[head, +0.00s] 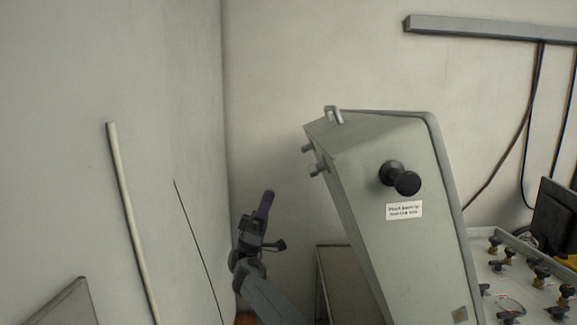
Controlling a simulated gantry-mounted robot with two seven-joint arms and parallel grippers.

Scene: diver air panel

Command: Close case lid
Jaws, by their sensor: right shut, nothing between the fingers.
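The case lid (385,255) is a pale grey-green panel in the head view. It stands raised and tilted, with its top edge leaning left. It has a black knob (406,182), a small white label (404,209) and a metal catch (333,115) on its top edge. The case's panel (485,273) with several dark and brass valve knobs shows at the lower right, partly hidden behind the lid. My right gripper (267,196) is shut and empty, pointing up, left of the lid with a gap in the picture. My left gripper is not in view.
A wall corner lies behind the gripper. A pale pole (132,220) and a thin dark rod (198,250) stand at the left wall. A grey rail (490,29) with hanging dark cables is on the right wall. A dark screen-like object (556,225) stands at the right edge.

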